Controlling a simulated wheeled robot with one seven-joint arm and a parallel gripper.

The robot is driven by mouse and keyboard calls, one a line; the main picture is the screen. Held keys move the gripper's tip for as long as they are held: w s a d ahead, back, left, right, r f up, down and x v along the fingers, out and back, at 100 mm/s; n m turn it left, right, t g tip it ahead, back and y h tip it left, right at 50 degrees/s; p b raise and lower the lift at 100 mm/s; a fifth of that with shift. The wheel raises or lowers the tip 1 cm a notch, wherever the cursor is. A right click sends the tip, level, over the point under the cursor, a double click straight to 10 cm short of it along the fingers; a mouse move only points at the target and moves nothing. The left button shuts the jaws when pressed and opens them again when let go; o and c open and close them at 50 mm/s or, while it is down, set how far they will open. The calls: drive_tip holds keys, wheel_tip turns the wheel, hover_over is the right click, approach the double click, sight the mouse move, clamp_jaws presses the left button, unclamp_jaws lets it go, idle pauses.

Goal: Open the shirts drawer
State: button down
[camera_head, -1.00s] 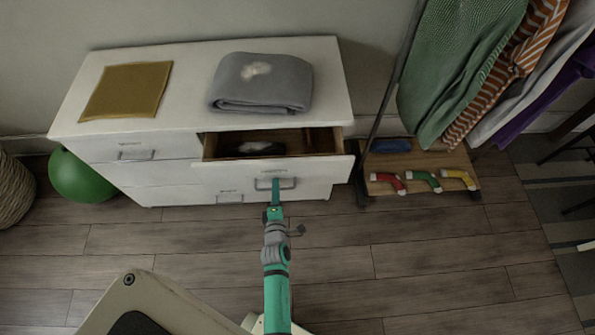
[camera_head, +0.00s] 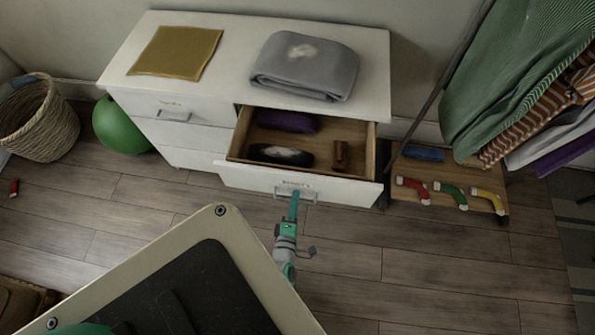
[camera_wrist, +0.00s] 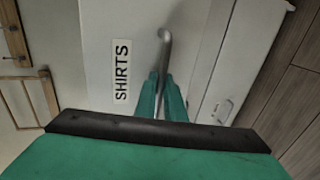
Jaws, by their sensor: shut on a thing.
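The shirts drawer (camera_head: 350,188) is the top right drawer of a white dresser and stands well out from it. Its label reads SHIRTS in the wrist view (camera_wrist: 121,72). Inside lie a purple folded cloth (camera_head: 287,122), a dark item with a pale patch (camera_head: 280,155) and a brown item (camera_head: 340,155). My gripper (camera_head: 295,198) is at the metal handle on the drawer front. In the wrist view, my gripper's green fingers (camera_wrist: 161,98) are shut on the handle (camera_wrist: 165,48).
On the dresser top (camera_head: 235,60) lie a mustard cloth (camera_head: 177,52) and a grey folded blanket (camera_head: 305,68). A green ball (camera_head: 120,125) and a wicker basket (camera_head: 42,120) stand left. A low rack (camera_head: 455,188) with socks and hanging clothes stands right. Wooden floor before the dresser is clear.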

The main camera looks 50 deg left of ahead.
drive_tip(key=c, duration=2.2)
unclamp_jaws()
drive_tip(key=shift+o, duration=0.2)
drive_tip(key=v, duration=1)
drive_tip(key=shift+s+d, duration=0.25)
drive_tip(key=shift+s, duration=0.05)
drive_tip(key=shift+w, duration=0.1)
drive_tip(key=s+d+r+m+t+h, duration=0.1)
drive_tip(key=d+r+m+t+h, duration=0.1)
drive_tip(key=d+r+m+h, duration=0.3)
drive_tip(key=s+d+r+m+t+h, duration=0.1)
drive_tip(key=d+r+m+h, duration=0.4)
drive_tip(key=d+r+m, duration=0.9)
drive_tip(key=d+m+t, duration=0.1)
drive_tip(key=d+m, duration=0.3)
drive_tip(key=m, duration=0.3)
drive_tip(key=shift+d+m+h, duration=0.3)
drive_tip(key=shift+m+h, duration=0.1)
